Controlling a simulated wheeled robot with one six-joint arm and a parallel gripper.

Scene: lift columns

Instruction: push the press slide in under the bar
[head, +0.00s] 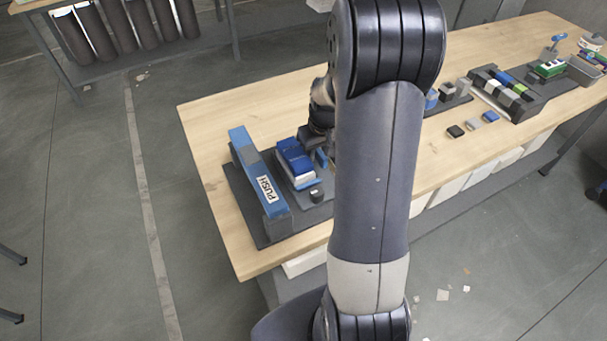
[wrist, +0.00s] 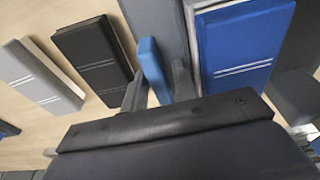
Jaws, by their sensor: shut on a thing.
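The press has a blue bar (head: 250,158) with a white PUSH label, standing over a dark grey base at the left end of the bench. To the right of the bar, a grey slide (head: 299,184) carries a blue-topped, white-sided block, which also shows large in the wrist view (wrist: 240,45). A small blue upright tab (head: 321,158) stands at the right of the block. In the wrist view my gripper (wrist: 158,85) is shut on this blue tab (wrist: 151,60), one finger on each side. In the head view my arm hides most of the gripper.
In the wrist view a black block (wrist: 95,55) and a light grey block (wrist: 38,75) lie on the bench to the left. Further right along the bench (head: 215,110) are small blocks (head: 472,124) and a dark tray of coloured pieces (head: 505,92).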

